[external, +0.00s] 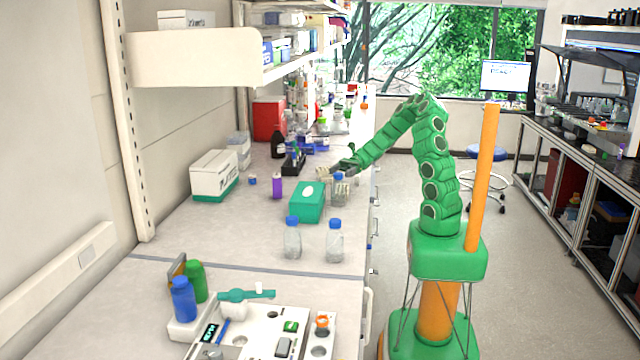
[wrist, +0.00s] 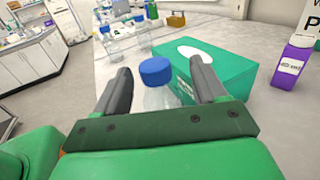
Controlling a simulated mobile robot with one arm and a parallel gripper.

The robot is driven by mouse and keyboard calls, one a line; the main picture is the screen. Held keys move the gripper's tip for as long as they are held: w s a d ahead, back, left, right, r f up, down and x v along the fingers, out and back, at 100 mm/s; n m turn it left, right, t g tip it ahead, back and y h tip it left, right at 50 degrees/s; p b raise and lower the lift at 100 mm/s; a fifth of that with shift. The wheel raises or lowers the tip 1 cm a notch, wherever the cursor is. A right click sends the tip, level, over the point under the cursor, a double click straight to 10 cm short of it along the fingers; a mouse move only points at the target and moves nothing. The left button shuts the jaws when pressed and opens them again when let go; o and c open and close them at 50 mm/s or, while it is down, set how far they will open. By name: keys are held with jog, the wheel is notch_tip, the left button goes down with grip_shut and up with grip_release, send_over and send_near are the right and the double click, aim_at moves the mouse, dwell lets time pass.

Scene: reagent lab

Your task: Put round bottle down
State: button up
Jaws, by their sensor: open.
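A clear round bottle with a blue cap stands upright on the bench, close to the right side of the green box; its body (external: 340,192) shows in the external view. In the wrist view its blue cap (wrist: 157,71) lies between my fingers, and its clear body is partly hidden by the gripper's front plate. My gripper (external: 340,170) is open at the bottle, with one dark finger on each side in the wrist view (wrist: 161,78). I cannot tell whether either finger touches the bottle.
The green box (external: 308,203) stands just left of the bottle, with a purple bottle (external: 277,186) beyond it. Two more blue-capped clear bottles (external: 292,240) (external: 335,242) stand nearer the camera. The bench's edge is close on the right. A white box (external: 214,172) stands left.

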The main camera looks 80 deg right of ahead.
aim_at(337, 176)
jog(key=shift+s+x, duration=0.15)
jog(key=shift+x, duration=1.35)
jog(key=shift+s+x, duration=0.2)
jog(key=shift+x, duration=1.25)
jog(key=shift+a+f, duration=0.1)
jog(key=shift+f, duration=0.05)
grip_shut()
